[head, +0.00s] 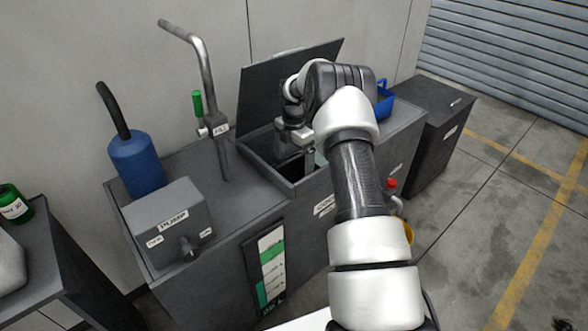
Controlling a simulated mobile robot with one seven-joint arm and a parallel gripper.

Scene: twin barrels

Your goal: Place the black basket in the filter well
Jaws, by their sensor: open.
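The well (262,166) is a rectangular opening in the top of the grey cabinet, and its dark lid (262,85) stands raised at the back. I take this opening for the filter well. My gripper (296,147) points down at the opening, over or just inside it, and is open. My arm hides much of the well's right side. Dark shapes show inside the opening, but I cannot make out a black basket there or anywhere else in view.
A bent metal pipe (207,75) with a green handle (197,103) rises left of the well. A blue cylinder (136,163) and a pump box (168,222) stand further left. A blue container (385,104) is partly hidden behind my arm. Floor at right is clear.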

